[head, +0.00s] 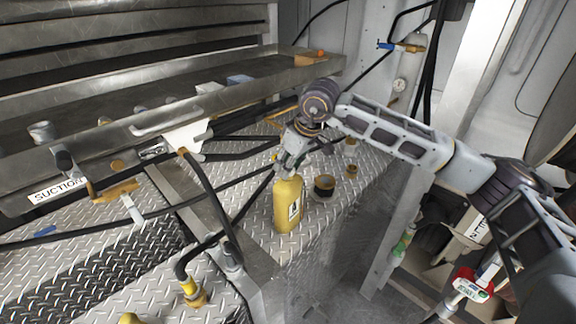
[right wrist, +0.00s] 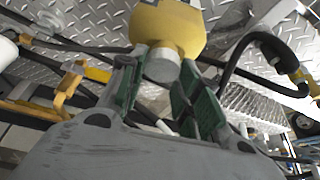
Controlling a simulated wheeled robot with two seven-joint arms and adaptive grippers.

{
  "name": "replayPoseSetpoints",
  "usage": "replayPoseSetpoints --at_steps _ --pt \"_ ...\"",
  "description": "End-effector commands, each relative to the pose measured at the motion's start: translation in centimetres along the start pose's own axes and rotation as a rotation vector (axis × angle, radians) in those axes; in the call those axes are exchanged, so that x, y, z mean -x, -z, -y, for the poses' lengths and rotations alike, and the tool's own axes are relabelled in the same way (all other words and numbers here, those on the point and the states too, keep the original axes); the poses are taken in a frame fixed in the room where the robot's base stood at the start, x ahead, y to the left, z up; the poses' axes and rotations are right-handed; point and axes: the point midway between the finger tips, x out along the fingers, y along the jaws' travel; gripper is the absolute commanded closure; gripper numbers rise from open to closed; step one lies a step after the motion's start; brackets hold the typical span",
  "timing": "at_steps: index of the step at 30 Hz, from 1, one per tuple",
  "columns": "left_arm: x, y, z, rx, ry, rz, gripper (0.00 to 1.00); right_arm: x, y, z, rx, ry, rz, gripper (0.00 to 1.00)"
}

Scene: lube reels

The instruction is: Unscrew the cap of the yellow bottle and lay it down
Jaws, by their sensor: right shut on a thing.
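The yellow bottle (head: 287,205) stands upright on the diamond-plate deck (head: 262,226), with a dark-and-white label on its side. My right gripper (head: 288,168) is over its top and hides the cap in the head view. In the right wrist view the bottle (right wrist: 166,28) is at the top, with its grey round cap (right wrist: 162,66) between the green-padded fingertips of my right gripper (right wrist: 161,72). The gripper is shut on the cap. The cap still lies against the bottle's neck; whether the thread is engaged cannot be told. My left gripper is not in view.
A dark round container (head: 324,187) and a small brown piece (head: 351,172) stand right of the bottle on the deck. Black hoses (head: 215,205) run left of it. A metal shelf (head: 180,100) with loose parts is behind at left. Some bare deck lies in front of the container.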

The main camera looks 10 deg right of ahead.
Motion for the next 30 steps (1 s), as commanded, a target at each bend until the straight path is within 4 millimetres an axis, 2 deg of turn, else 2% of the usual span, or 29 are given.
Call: replayPoseSetpoints --at_steps 13,14,18,19,26,29,30 --pt "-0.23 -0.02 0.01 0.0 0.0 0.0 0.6 -0.21 -0.17 0.05 0.062 0.027 0.005 0.89" --pt "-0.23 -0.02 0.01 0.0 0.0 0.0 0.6 -0.21 -0.17 0.05 0.061 0.027 0.005 0.63" --pt "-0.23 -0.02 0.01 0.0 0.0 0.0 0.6 -0.15 -0.12 0.04 0.061 0.027 0.003 0.45" --pt "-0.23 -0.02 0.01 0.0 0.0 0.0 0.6 -0.14 -0.11 0.04 0.061 0.027 0.003 0.42" --pt "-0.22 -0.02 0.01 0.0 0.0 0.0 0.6 -0.08 -0.06 0.04 0.061 0.026 0.001 0.42" --pt "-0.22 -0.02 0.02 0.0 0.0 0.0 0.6 -0.07 -0.05 0.04 0.061 0.026 0.001 0.29" --pt "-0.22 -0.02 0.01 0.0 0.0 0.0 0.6 -0.07 -0.04 0.03 0.061 0.026 0.001 0.27"
